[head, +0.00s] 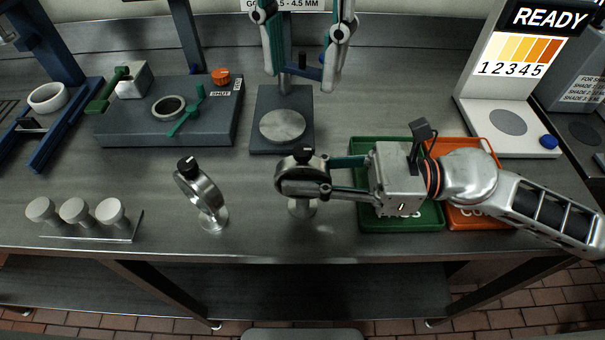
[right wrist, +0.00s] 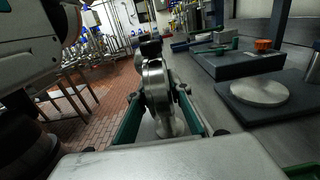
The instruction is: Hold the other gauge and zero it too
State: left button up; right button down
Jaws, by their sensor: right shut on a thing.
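My right gripper (head: 318,177) reaches in from the right and is shut on a round dark-faced gauge (head: 297,180) with a black knob on top. This gauge is upright on a small metal foot at the bench front. In the right wrist view, the gauge (right wrist: 156,85) sits between my green fingers. The other gauge (head: 203,193), a silver ring with a black knob, stands slightly tilted to the left of it, apart from both grippers. My left gripper (head: 302,82) is open and empty at the top middle, above the round plate (head: 283,126) of a measuring stand.
A grey block with a green lever (head: 222,110) and orange knob lies at back left. Several capped cylinders (head: 75,212) stand on a rack at front left. A green tray (head: 400,224) and orange tray (head: 470,220) lie under my right arm. A READY display (head: 548,18) stands at right.

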jog(key=c, duration=1.8)
grip_release()
jog(key=shift+o, duration=0.2)
jog(key=d, duration=1.1)
jog(key=shift+s+f, duration=0.1)
jog(key=shift+s, duration=0.05)
jog(key=shift+d, duration=0.5)
